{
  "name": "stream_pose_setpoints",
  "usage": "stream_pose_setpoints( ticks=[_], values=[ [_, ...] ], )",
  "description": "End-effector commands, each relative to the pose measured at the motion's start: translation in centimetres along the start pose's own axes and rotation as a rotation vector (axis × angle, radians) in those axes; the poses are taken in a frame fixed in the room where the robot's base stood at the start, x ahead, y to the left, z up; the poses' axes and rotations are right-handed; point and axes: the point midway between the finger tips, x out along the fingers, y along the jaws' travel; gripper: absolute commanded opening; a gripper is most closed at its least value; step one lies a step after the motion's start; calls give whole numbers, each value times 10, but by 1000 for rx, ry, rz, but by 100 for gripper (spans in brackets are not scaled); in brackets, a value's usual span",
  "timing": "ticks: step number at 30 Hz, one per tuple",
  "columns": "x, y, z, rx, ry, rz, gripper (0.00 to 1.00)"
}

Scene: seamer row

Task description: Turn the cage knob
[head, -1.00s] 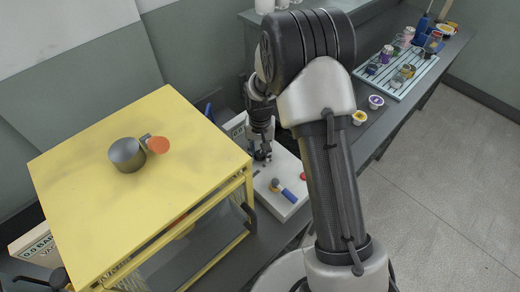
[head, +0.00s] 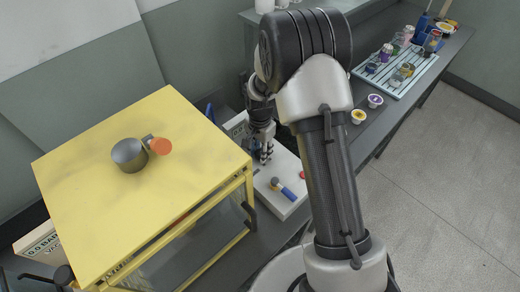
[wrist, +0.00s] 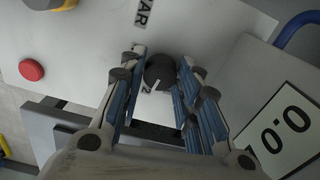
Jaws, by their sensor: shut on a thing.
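The black round knob (wrist: 160,72) with a white pointer line sits on a pale panel (wrist: 100,40) with dark lettering. In the wrist view my gripper (wrist: 159,75) has its blue-lined fingers on both sides of the knob, shut on it. The pointer slants down and to the left. In the head view my gripper (head: 265,154) is at the white control box (head: 287,207), just right of the yellow cage (head: 100,200). The knob itself cannot be made out there.
A red button (wrist: 31,70) and a 0.0 display sign (wrist: 288,130) flank the knob. A blue-handled part (head: 287,192) is on the box. A slatted rack (head: 395,72) stands farther right.

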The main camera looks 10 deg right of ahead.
Motion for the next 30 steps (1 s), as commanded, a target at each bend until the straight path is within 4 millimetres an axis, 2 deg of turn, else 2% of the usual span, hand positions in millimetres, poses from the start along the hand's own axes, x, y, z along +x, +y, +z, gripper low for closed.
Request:
stream_pose_setpoints(
  ticks=[14, 15, 24, 30],
  values=[
    [0, 0, 0, 15, 0, 0, 7],
    [0, 0, 0, 15, 0, 0, 32],
    [0, 0, 0, 14, 0, 0, 51],
    [0, 0, 0, 14, 0, 0, 51]
  ],
)
